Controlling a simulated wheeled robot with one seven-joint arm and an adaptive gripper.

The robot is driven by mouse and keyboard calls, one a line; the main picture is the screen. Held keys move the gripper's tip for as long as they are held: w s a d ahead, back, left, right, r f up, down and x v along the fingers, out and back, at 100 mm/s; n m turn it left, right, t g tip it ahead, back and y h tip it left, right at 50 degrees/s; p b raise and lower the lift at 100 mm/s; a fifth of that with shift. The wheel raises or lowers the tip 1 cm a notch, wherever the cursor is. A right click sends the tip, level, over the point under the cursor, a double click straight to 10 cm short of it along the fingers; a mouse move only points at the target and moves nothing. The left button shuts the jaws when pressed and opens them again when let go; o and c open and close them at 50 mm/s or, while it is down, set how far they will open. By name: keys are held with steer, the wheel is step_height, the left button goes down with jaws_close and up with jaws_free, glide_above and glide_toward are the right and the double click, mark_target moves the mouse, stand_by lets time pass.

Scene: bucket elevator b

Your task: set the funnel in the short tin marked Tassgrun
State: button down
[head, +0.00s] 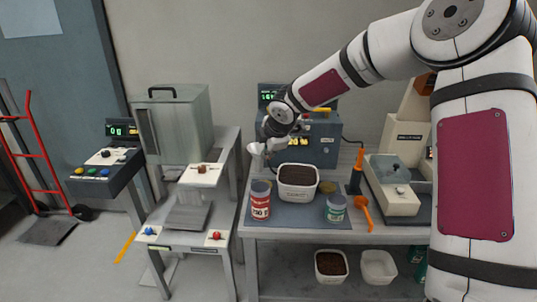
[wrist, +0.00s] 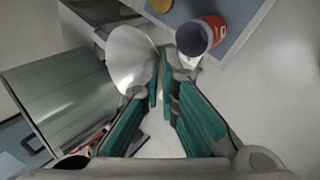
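My gripper (wrist: 161,68) shows in the wrist view with its teal fingers close together, shut on the rim of a shiny pale funnel (wrist: 130,58). In the head view my gripper (head: 262,145) holds the funnel (head: 255,161) in the air, above and behind the red tin. The red and white tin (head: 260,204) stands open on the bench's left part; it also shows in the wrist view (wrist: 214,32), apart from the funnel. A shorter green and white tin (head: 336,213) stands open to its right. Its name is too small to read.
A white tub of dark grains (head: 298,195) stands between the tins. An orange scoop (head: 364,213) lies right of the green tin. A blue-grey machine (head: 318,142) stands behind. A metal hopper (head: 180,120) stands left of the bench (head: 300,233). Two tubs sit on the lower shelf.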

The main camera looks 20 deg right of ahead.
steer(key=shift+r+p, duration=1.25)
steer(key=shift+r, duration=1.15)
